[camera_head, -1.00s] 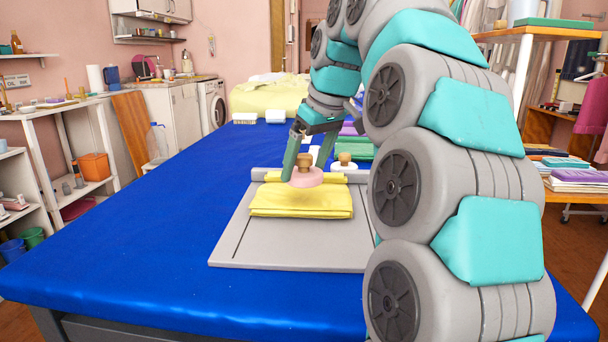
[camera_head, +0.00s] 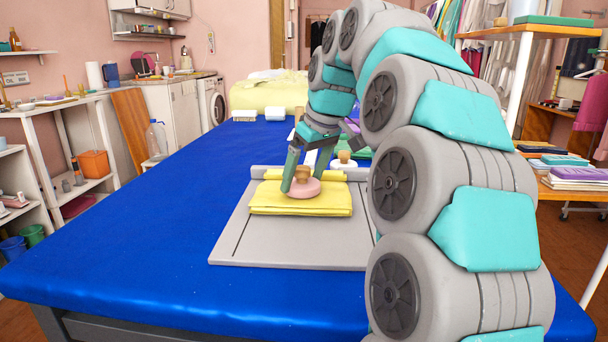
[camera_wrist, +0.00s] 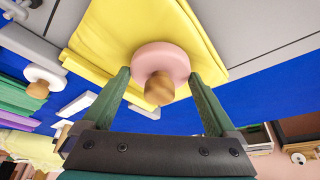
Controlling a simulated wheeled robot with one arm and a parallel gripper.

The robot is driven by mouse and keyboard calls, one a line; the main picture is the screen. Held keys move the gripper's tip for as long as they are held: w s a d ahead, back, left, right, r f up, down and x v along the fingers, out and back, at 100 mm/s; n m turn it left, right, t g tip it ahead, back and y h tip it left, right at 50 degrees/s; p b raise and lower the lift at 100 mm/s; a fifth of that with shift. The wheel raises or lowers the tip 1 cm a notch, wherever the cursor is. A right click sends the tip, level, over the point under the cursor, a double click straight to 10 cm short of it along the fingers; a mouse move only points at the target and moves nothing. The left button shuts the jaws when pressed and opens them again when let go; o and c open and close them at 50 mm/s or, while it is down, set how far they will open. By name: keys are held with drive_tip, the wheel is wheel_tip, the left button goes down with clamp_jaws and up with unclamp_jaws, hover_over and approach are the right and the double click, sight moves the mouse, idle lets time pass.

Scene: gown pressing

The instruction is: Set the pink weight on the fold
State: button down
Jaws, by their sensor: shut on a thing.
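The pink weight (camera_head: 304,190) is a round disc with a wooden knob. It is at the folded yellow gown (camera_head: 300,206), low over its top face and seemingly touching it. My gripper (camera_head: 298,183) is shut on the weight from above, fingers pointing down. In the wrist view, the pink weight (camera_wrist: 161,60) is between the two green fingers (camera_wrist: 158,76), with the yellow cloth (camera_wrist: 110,40) behind it. The underside of the weight is hidden. The cloth lies flat on a grey board (camera_head: 240,248).
A white weight (camera_head: 343,163) with a wooden knob stands behind the cloth, right of my gripper. The blue table (camera_head: 150,250) is clear to the left and front. A white roll (camera_head: 275,114) and a brush (camera_head: 244,115) lie at the far end.

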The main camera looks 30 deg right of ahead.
sight(306, 168)
drive_tip(key=shift+f, duration=0.15)
unclamp_jaws()
drive_tip(key=v, duration=0.7)
drive_tip(key=shift+r, duration=0.3)
drive_tip(key=shift+p+v, duration=1.8)
drive_tip(key=shift+v, duration=0.4)
drive_tip(key=shift+s, duration=0.2)
